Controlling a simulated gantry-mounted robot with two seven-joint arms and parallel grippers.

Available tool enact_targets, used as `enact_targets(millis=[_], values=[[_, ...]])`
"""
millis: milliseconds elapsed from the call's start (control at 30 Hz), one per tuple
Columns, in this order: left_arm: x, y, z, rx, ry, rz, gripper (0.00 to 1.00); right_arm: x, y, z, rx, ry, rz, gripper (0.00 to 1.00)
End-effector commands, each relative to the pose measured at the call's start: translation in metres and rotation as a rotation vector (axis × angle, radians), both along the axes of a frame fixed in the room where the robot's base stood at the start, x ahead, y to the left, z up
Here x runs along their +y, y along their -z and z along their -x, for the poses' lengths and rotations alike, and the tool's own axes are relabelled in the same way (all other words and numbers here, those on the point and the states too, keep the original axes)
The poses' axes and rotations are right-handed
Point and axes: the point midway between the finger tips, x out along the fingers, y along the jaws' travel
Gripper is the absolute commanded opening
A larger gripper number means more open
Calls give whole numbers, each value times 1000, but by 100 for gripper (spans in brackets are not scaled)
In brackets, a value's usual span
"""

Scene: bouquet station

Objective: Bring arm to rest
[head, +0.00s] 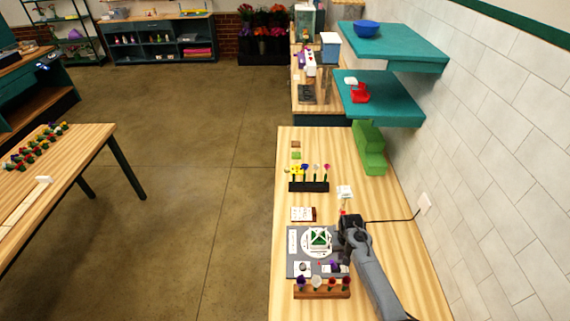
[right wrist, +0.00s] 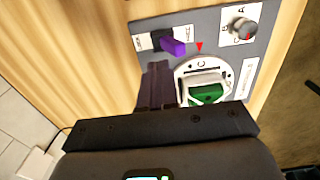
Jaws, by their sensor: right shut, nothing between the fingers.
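My right arm reaches over the wooden bench (head: 345,150) from the lower right in the head view. Its gripper (head: 343,213) is beside the right edge of a grey panel (head: 293,267). In the right wrist view the gripper's dark fingers (right wrist: 157,88) are together with nothing between them. They overlap the near edge of a round white dial (right wrist: 190,68) on the panel; whether they touch it I cannot tell. A green piece (right wrist: 207,94) sits in a white holder on the dial. My left gripper is not in view.
A purple lever (right wrist: 172,46) and a grey knob (right wrist: 243,27) stand on the panel. A wooden rack (head: 322,292) of small coloured items is in front, and a black rack of flowers (head: 309,186) behind. A tiled wall borders the right; teal shelves (head: 385,95) overhang the far end.

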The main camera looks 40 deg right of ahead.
Motion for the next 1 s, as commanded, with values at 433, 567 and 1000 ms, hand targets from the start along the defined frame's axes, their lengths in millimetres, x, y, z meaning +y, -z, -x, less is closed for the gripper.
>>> enact_targets(millis=[433, 567, 1000], values=[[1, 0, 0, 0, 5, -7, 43, 53, -43, 50, -64, -291, 178, 0], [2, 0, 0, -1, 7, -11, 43, 106, -70, 81, -113, -446, 203, 0], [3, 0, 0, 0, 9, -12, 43, 245, -168, 179, -277, -754, 120, 0]])
